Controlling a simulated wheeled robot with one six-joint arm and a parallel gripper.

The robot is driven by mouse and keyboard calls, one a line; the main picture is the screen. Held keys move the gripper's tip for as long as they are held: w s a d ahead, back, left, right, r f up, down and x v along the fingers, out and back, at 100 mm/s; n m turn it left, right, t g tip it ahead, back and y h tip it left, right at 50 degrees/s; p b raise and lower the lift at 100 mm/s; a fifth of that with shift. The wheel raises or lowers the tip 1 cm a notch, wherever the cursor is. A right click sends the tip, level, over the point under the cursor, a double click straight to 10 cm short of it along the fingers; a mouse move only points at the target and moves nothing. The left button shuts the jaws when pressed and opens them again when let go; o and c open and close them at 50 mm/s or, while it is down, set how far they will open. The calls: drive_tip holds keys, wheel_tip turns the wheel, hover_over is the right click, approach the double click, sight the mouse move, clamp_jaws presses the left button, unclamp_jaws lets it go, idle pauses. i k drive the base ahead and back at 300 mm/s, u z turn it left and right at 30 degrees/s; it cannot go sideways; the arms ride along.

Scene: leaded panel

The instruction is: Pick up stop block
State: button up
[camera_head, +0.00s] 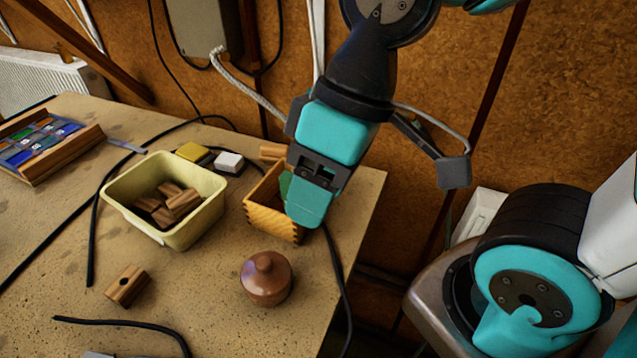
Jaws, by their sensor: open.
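A small wooden block with a dark hole in its top (127,285) lies alone on the table at the lower left; it looks like a stop block. Several similar brown wooden blocks (178,200) lie heaped in a pale yellow tub (205,217). My gripper (297,200) points down over a small wooden box (262,212), well to the right of the tub and the lone block. It is open, with one teal finger in front and the other mostly hidden behind it. The inside of the box is partly hidden by the gripper, and I see nothing held.
A brown lidded pot (266,280) stands in front of the box. A yellow block (193,152) and a white block (229,162) lie behind the tub. The leaded panel (38,142) is at far left. Black leads (125,322) cross the table, whose right edge is close.

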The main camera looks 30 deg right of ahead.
sight(122, 292)
drive_tip(key=z, duration=0.55)
drive_tip(key=k, duration=1.3)
drive_tip(key=u, duration=0.1)
drive_tip(key=i, duration=0.55)
drive_tip(key=u, duration=0.95)
drive_tip(key=i, duration=0.75)
drive_tip(key=u, duration=0.1)
